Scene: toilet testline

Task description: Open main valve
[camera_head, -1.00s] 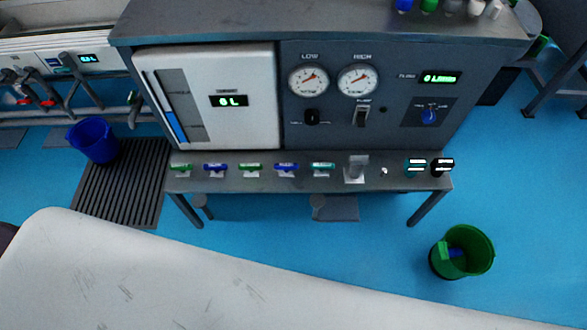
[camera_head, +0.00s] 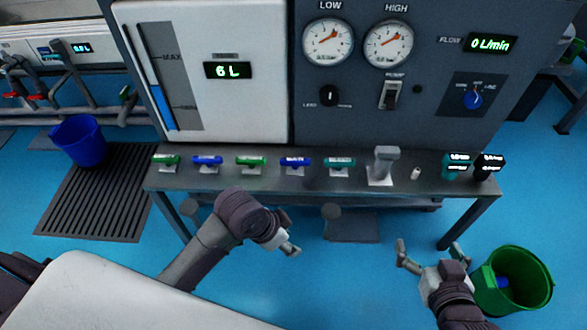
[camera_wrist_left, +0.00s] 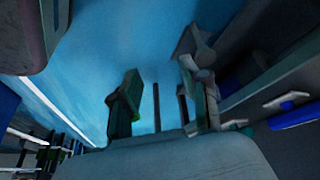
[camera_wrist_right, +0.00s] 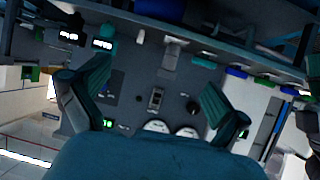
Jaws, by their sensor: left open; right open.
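A row of small valves with coloured handles runs along the bench's front ledge in the head view: a green valve (camera_head: 166,160), a blue valve (camera_head: 207,161), a second green valve (camera_head: 251,162), a second blue valve (camera_head: 296,163) and a teal valve (camera_head: 339,163). Their labels are too small to read, so I cannot tell which is the main valve. My left gripper (camera_head: 290,246) is in front of and below the ledge, empty and apart from the valves; its open fingers show in the left wrist view (camera_wrist_left: 156,95). My right gripper (camera_head: 430,252) is open and empty, left of the green bucket.
The bench ledge (camera_head: 280,183) carries a grey lever (camera_head: 382,165) and teal and black display blocks (camera_head: 457,167). A green bucket (camera_head: 512,280) stands on the floor at right. A blue bucket (camera_head: 80,142) stands at left by a floor grate (camera_head: 105,190). A white surface (camera_head: 90,300) fills the lower left.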

